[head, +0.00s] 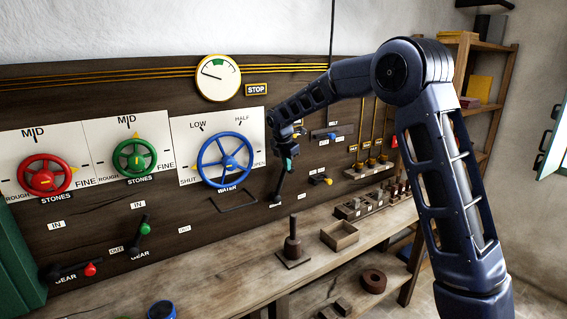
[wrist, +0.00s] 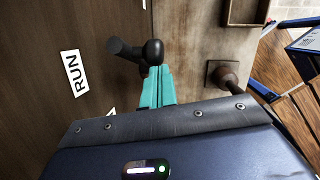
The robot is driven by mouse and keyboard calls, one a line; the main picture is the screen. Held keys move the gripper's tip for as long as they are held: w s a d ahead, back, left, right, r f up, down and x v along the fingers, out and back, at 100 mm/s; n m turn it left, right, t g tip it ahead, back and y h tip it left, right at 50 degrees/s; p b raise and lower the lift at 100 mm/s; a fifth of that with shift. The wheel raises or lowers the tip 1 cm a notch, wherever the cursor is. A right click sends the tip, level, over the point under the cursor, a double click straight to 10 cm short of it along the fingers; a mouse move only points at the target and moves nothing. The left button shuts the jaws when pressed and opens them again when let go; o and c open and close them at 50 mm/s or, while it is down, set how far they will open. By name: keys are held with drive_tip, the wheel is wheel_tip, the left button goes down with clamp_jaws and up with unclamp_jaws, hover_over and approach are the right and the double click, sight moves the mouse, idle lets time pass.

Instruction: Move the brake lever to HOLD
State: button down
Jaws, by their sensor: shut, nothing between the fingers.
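The brake lever is a dark lever (head: 279,190) on the wooden wall panel, right of the blue wheel. In the head view it slants up from the panel to my gripper (head: 288,164), which partly hides its upper end. In the wrist view its round black knob (wrist: 153,51) lies just beyond the teal fingertips of my gripper (wrist: 156,72). The fingers are shut together, with the knob outside them. They are at the knob, but I cannot tell whether they touch it. I see no readable HOLD label.
The blue wheel (head: 225,160), green wheel (head: 135,158) and red wheel (head: 44,176) are on the panel to the left. A round gauge (head: 218,77) is above. A wooden bench (head: 255,260) below holds a dark post (head: 293,245) and an open box (head: 340,236).

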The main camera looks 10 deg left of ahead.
drive_tip(key=shift+w+d, duration=0.1)
drive_tip(key=shift+d, duration=0.05)
idle(0.3)
drive_tip(key=shift+w+d+f+g+y, duration=0.25)
drive_tip(key=shift+w+d+g+y, duration=0.25)
drive_tip(key=shift+w+d, duration=0.3)
drive_tip(key=w+d+f+g+y, duration=0.4)
drive_tip(key=f, duration=0.3)
drive_tip(key=w+d+f+m+g+y, duration=0.1)
drive_tip(key=w+d+f+g+y, duration=0.3)
drive_tip(key=f+y, duration=0.1)
drive_tip(key=shift+w+d+f+g, duration=0.4)
drive_tip(key=shift+f, duration=0.45)
drive_tip(key=shift+s+f, duration=0.1)
drive_tip(key=shift+f, duration=0.1)
drive_tip(key=shift+r, duration=0.1)
